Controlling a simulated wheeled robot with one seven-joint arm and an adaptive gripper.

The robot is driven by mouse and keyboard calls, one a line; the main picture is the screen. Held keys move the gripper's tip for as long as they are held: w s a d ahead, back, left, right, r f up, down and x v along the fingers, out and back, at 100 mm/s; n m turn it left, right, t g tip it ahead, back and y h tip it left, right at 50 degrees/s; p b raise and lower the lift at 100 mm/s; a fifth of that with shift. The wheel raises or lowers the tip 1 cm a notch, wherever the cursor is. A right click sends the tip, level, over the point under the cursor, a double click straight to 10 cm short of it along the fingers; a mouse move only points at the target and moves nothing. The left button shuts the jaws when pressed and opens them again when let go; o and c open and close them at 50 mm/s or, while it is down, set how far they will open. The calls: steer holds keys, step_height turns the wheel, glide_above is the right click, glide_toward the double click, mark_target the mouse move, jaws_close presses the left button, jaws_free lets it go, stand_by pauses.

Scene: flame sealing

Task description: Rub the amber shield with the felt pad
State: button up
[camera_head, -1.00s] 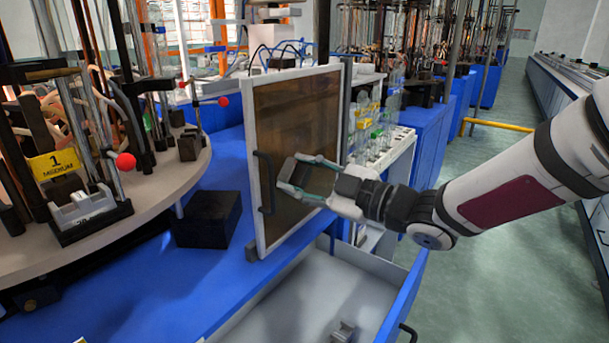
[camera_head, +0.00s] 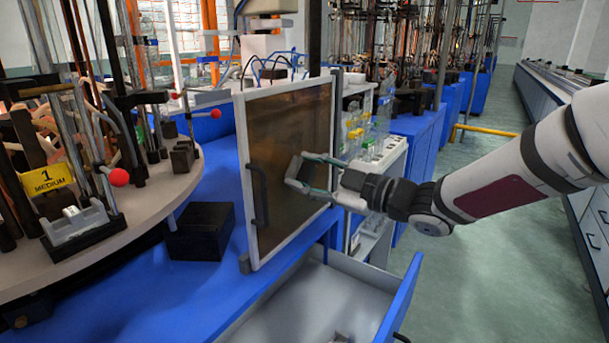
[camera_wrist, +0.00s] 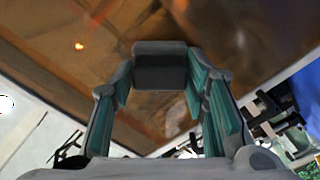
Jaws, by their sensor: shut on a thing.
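The amber shield (camera_head: 285,125) stands upright in a pale frame on the blue bench, with a dark handle (camera_head: 259,194) on its left side. My gripper (camera_head: 299,171) is in front of the shield's pane, right of the handle. In the wrist view the fingers are shut on a dark grey block, the felt pad (camera_wrist: 160,68). The brown pane fills the background there, behind the pad. I cannot tell whether the pad touches the pane. In the head view the pad is too small to make out clearly.
An open drawer (camera_head: 320,305) lies below the shield. A black block (camera_head: 203,230) sits on the bench to the left. A round table (camera_head: 150,205) with glassware and red knobs is farther left. Bottles (camera_head: 365,140) stand behind the shield on the right.

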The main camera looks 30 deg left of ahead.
steer(key=shift+s+a+r+b, duration=0.1)
steer(key=shift+s+r, duration=0.15)
steer(key=shift+s, duration=0.5)
steer(key=shift+s+a+r+b, duration=0.15)
steer(key=shift+s+r, duration=0.1)
steer(key=shift+s, duration=0.45)
steer(key=shift+s+r+b, duration=0.1)
steer(key=shift+s+r, duration=0.15)
steer(key=shift+s, duration=0.5)
steer(key=shift+r+p, duration=0.6)
steer(key=shift+r, duration=0.2)
steer(key=shift+w+d+f+p, duration=0.1)
steer(key=shift+w+d+p, duration=0.1)
steer(key=shift+w, duration=1.85)
steer(key=shift+w+d+p, duration=0.15)
steer(key=shift+w+d, duration=0.05)
steer(key=shift+w, duration=1.8)
steer(key=d, duration=0.6)
steer(key=shift+s+p, duration=0.25)
steer(key=shift+p, duration=0.15)
steer(key=shift+d, duration=0.15)
steer(key=shift+s+d, duration=0.15)
steer(key=shift+d, duration=1.2)
